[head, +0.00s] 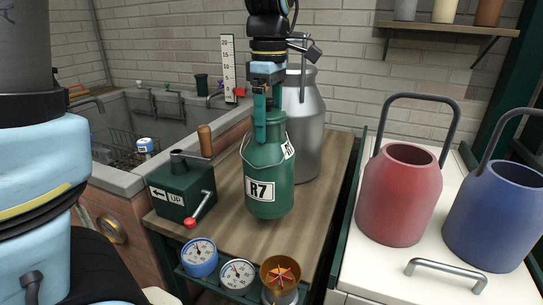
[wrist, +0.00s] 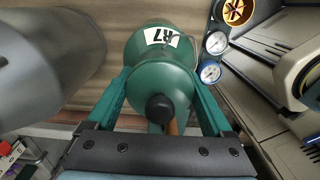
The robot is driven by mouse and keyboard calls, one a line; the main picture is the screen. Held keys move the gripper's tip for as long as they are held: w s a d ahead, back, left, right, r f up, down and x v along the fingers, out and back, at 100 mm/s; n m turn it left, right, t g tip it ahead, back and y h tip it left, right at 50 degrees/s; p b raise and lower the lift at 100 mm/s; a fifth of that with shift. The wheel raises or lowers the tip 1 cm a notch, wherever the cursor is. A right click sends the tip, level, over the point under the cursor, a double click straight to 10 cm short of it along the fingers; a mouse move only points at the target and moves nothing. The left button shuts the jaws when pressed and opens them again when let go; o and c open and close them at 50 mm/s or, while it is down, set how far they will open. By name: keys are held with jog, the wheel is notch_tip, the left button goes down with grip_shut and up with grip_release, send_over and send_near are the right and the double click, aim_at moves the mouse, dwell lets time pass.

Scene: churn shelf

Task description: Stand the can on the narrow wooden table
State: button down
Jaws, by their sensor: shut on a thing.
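The green can (head: 266,178) with an R7 label is upright over the narrow wooden table (head: 312,212). My gripper (head: 268,128) comes down from above and is shut on the can's upper part. In the wrist view my gripper (wrist: 158,104) has a green finger on each side of the can (wrist: 152,67), whose dark knob faces the camera. The can's base looks close to the wood; I cannot tell whether it touches. The fingers and wrist hide part of the can's top.
A tall grey metal churn (head: 306,125) stands close behind the can. A green crank box (head: 183,188) is at its left, and gauges (head: 238,274) are at the front edge. Red (head: 400,200) and blue (head: 497,220) cans stand on the white counter at right. The table's front is bare.

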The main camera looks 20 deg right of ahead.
aim_at(269, 99)
jog(key=shift+f, duration=2.55)
grip_release()
jog(key=shift+f, duration=0.1)
notch_tip(269, 99, up, 12)
jog(key=shift+r, duration=0.1)
